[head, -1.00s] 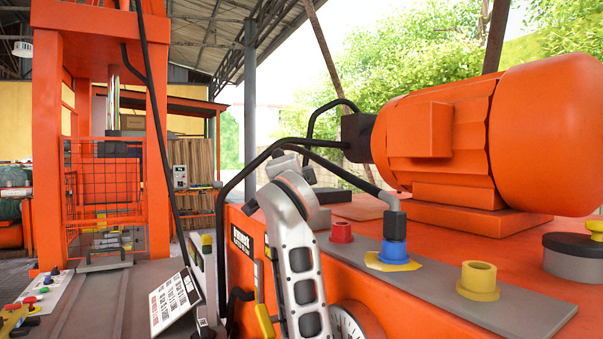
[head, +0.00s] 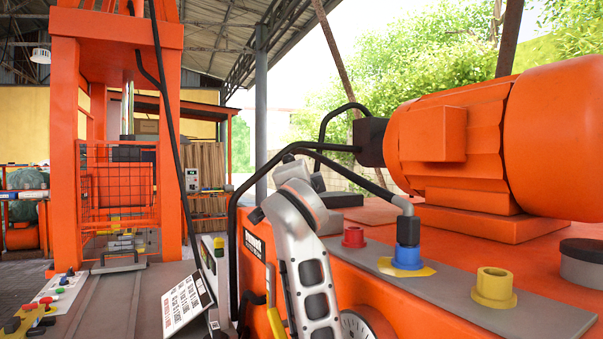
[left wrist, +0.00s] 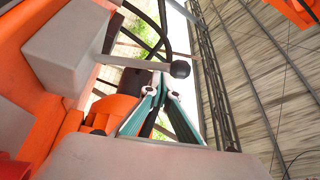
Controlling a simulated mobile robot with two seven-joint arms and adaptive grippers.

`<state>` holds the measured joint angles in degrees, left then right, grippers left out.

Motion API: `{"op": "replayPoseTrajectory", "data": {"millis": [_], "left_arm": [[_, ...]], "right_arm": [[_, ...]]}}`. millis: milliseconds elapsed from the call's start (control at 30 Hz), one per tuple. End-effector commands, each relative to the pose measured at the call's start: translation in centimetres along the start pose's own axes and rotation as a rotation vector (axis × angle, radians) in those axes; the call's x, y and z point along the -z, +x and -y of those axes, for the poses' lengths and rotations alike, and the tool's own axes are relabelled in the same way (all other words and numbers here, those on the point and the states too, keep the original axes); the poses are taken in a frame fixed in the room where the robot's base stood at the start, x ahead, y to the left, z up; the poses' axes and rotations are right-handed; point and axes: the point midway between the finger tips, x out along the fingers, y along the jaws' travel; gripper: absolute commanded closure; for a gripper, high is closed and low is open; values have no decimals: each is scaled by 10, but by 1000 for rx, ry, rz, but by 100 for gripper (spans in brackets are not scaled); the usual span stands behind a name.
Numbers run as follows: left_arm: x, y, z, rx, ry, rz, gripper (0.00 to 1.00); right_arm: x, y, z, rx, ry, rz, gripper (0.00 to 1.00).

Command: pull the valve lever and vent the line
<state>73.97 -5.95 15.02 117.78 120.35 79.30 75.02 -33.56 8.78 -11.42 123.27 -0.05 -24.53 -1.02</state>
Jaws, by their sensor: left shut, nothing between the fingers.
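A lever with a grey rod and a dark ball knob (left wrist: 180,69) sticks out of a grey block (left wrist: 75,48) in the left wrist view. I take it to be the valve lever. My left gripper (left wrist: 162,88) has teal fingers, shut and empty. Its tips are just below the rod and knob in that picture; I cannot tell whether they touch. In the head view my left arm rises in front of the orange machine (head: 375,310), and its fingers cannot be made out there. My right gripper is in neither view.
A large orange motor (head: 455,140) sits on the machine, with black hoses beside it. Red (head: 353,237), blue (head: 407,256) and yellow (head: 493,288) fittings line a grey strip. An orange press frame (head: 173,130) and a sign (head: 187,306) stand left.

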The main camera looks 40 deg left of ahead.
Motion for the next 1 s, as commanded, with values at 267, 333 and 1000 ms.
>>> {"op": "replayPoseTrajectory", "data": {"millis": [267,333,1000], "left_arm": [[4,-44,-1,-2,-3,-8,100],[4,-51,-1,-2,-3,-8,100],[4,-59,0,-2,-2,-9,100]], "right_arm": [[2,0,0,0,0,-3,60],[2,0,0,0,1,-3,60],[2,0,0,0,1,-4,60]]}}
